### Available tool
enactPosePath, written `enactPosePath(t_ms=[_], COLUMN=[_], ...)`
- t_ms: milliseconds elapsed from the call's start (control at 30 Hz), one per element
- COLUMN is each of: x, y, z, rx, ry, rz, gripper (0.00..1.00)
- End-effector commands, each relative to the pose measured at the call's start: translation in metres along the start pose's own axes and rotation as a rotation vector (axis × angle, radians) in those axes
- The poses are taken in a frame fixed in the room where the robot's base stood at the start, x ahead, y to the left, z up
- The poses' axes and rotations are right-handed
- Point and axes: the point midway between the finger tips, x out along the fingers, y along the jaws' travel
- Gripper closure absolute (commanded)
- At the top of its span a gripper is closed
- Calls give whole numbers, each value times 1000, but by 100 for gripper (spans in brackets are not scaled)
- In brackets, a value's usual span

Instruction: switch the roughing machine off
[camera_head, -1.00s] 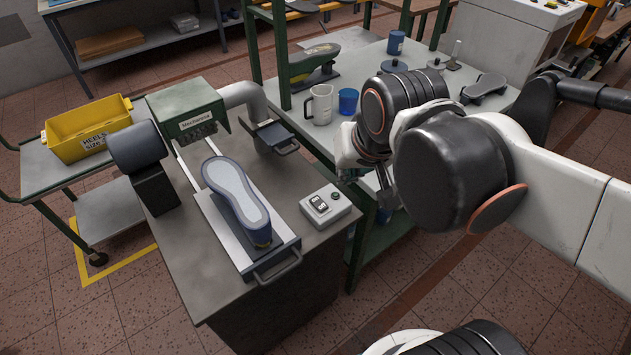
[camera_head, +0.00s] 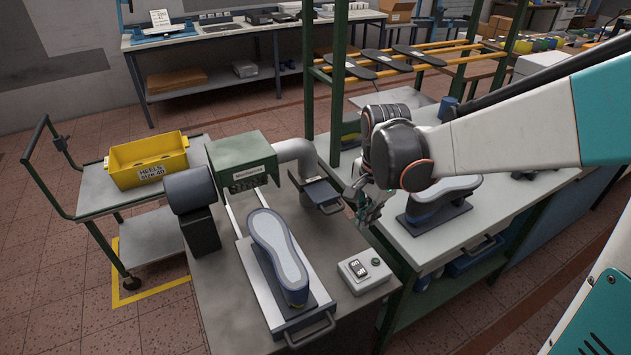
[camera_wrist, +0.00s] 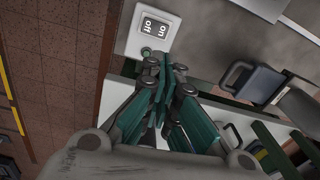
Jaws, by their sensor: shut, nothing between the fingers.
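The roughing machine (camera_head: 248,163) stands on a grey bench, with a green head and a blue shoe (camera_head: 279,250) lying sole up on its slide. Its white switch box (camera_head: 365,270) sits at the bench's right edge, with dark on and off rockers and a round knob. The box also shows in the wrist view (camera_wrist: 130,40), with the labels "on" and "off" legible. My gripper (camera_head: 372,215) is shut and empty, above and behind the box in the head view. In the wrist view its fingertips (camera_wrist: 170,68) lie just below the box; contact cannot be told.
A dust pipe (camera_head: 300,155) and a dark flap with a handle (camera_head: 323,193) stand left of my gripper. A second table with another shoe (camera_head: 437,197) is at right. A yellow crate (camera_head: 147,162) sits on a trolley at left.

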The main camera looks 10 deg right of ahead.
Motion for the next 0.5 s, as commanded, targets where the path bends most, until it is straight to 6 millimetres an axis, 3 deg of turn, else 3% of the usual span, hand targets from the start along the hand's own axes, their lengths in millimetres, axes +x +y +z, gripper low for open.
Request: enactPosePath(t_ms=[200,500], x=[16,18], y=[-8,-8], z=[-5,-5], rx=[94,112], ry=[-18,-21], rz=[43,51], gripper=[100,100])
